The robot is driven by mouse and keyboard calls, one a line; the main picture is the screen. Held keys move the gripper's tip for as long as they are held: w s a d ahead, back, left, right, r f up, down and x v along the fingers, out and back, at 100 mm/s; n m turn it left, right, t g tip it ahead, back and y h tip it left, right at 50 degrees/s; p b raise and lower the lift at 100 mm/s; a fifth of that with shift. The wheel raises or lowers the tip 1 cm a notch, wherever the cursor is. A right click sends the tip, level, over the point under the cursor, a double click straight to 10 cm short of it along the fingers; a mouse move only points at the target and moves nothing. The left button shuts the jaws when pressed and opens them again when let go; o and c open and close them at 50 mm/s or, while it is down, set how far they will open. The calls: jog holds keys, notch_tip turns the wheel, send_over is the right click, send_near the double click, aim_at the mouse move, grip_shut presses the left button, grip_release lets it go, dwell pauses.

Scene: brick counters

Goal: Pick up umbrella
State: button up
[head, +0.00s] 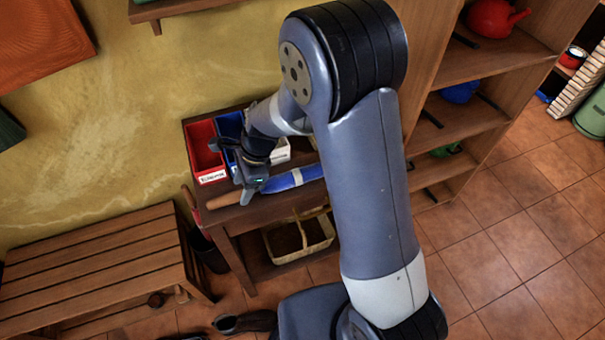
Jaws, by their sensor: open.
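A blue folded umbrella (286,180) with a pale band and a brown handle lies along the front of a small wooden table (222,220). The handle points left, and my arm hides the umbrella's right end. My gripper (250,194) is open and points down at the umbrella where the handle meets the blue cloth. It looks very close to the umbrella. I cannot tell whether the fingers touch it or stand around it.
A red bin (206,152), a blue bin (229,124) and a white bin (281,153) stand behind the umbrella. A basket (318,246) is on the table's lower shelf. A slatted bench (95,262) is at left, a wooden shelf unit (470,120) at right. Shoes (245,322) lie in front.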

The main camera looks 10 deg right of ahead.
jog(key=shift+x, duration=1.25)
jog(key=shift+c, duration=0.4)
grip_shut()
